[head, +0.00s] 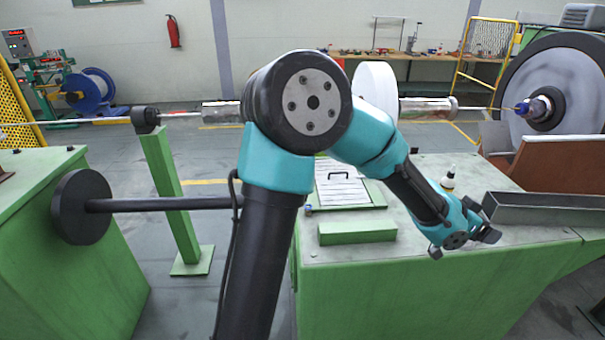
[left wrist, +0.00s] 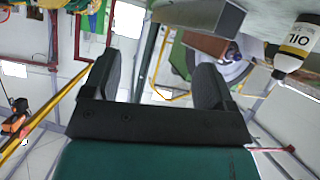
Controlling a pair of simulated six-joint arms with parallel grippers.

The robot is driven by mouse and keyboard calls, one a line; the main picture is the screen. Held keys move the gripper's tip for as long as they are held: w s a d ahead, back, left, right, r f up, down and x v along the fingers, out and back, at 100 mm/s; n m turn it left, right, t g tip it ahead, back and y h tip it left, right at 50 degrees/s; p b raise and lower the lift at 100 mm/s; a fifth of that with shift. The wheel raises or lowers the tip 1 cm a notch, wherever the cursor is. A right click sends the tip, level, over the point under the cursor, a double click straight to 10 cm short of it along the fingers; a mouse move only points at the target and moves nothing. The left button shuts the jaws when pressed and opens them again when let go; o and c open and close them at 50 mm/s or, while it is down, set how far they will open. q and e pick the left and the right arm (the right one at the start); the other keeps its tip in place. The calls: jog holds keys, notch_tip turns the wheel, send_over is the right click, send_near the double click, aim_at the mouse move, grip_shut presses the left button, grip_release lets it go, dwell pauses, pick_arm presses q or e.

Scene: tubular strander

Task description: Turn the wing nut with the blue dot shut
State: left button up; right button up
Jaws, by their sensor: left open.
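My left gripper (head: 484,221) is over the right part of the green bench, close to the grey metal tray (head: 545,209). In the left wrist view its two dark fingers stand apart with nothing between them (left wrist: 154,88). A small blue spot (head: 308,209) shows at the near left corner of the framed panel (head: 345,186); it is too small to tell whether it is the wing nut. A blue and dark hub part (head: 537,107) sits at the middle of the big reel at the right. No wing nut shape is clear in either view. My right gripper is out of view.
An oil bottle (head: 448,181) stands on the bench behind my left wrist; it also shows in the left wrist view (left wrist: 297,45). A green block (head: 357,232) lies near the bench's front edge. The big reel (head: 560,85) and a brown panel (head: 560,165) stand at the right.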

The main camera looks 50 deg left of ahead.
pick_arm(q)
jog(key=w+a+r+n+g+y, duration=0.15)
jog(key=w+a+n+y, duration=0.25)
jog(key=a, duration=1.2)
jog(key=w+a+n+g+y, duration=0.3)
jog(key=w+a+n, duration=0.15)
jog(key=a, duration=1.05)
jog(key=s+a+r+n+g, duration=0.3)
jog(key=s+a, duration=0.4)
jog(key=a, duration=0.5)
jog(key=s+a+r+n+g, duration=0.3)
jog(key=s+a+n, duration=0.2)
jog(key=a, duration=0.7)
jog(key=shift+s+r, duration=0.2)
jog(key=shift+s, duration=0.75)
jog(key=shift+f, duration=0.15)
notch_tip(320, 180, down, 17)
jog(key=shift+f, duration=0.1)
jog(key=shift+c, duration=0.4)
